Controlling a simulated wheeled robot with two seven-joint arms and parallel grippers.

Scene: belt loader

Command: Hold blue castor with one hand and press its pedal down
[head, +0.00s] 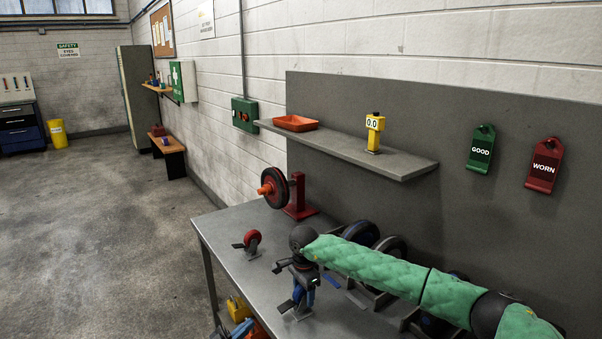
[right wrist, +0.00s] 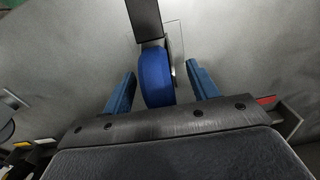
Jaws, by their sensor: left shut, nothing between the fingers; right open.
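The blue castor (right wrist: 157,82) stands on the grey bench, its wheel between the two blue fingers of my right gripper (right wrist: 161,72) in the right wrist view. The right gripper is open, with a gap showing on the right side of the wheel; contact on the left is unclear. A dark pedal (right wrist: 144,18) extends from the castor towards the top of that view. In the head view my right gripper (head: 304,285) points down over the castor and hides most of it; the dark pedal (head: 287,306) sticks out to the lower left.
A red castor (head: 253,240) stands farther back on the bench (head: 222,232). A red stand with a wheel (head: 276,188) is behind it. Several dark wheels (head: 362,233) on a rack stand along the wall, partly behind my right arm. The bench's left edge is near.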

